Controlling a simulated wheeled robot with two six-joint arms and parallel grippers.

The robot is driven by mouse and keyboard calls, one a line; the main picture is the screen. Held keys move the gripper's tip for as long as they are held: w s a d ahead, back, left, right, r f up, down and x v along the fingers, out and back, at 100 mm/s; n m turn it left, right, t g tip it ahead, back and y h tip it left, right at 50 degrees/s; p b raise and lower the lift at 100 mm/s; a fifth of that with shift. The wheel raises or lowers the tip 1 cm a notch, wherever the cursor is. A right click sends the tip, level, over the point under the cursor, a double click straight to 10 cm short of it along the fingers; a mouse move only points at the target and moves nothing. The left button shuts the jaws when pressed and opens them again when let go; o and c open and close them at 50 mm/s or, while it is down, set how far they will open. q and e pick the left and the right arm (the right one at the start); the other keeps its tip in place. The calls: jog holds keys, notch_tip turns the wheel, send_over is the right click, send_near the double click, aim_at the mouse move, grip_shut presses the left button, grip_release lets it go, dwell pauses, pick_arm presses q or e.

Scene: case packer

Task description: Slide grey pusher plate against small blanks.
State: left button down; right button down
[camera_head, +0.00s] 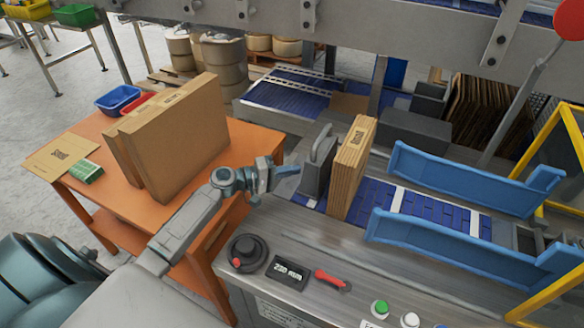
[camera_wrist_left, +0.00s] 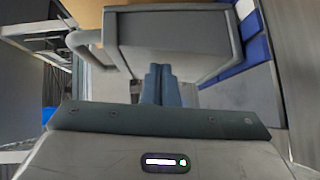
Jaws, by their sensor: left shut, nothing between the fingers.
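The grey pusher plate (camera_head: 316,172), with a loop handle on top, stands upright on the packer's blue conveyor. The small blanks (camera_head: 353,160), a brown upright stack marked "Small", stand just right of it. I cannot tell whether plate and stack touch. My left gripper (camera_head: 290,171) is shut and empty, its tips pointing at the plate's left face. In the left wrist view the shut fingers (camera_wrist_left: 161,85) are in front of the plate (camera_wrist_left: 172,45), with its handle (camera_wrist_left: 88,44) to the left. Contact is unclear. My right gripper is out of view.
Large cartons (camera_head: 185,135), a small flat sheet (camera_head: 58,152) and a green box (camera_head: 86,171) are on the orange table (camera_head: 115,230) at left. Blue guide rails (camera_head: 465,178) flank the conveyor to the right. A knob and display (camera_head: 287,272) sit on the front panel.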

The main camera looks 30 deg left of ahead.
aim_at(303, 175)
pick_arm(q)
jog(key=shift+d+f, duration=0.1)
jog(key=shift+d, duration=0.15)
jog(key=shift+w+d, duration=0.15)
jog(key=shift+d, duration=1.7)
jog(key=shift+a, duration=0.15)
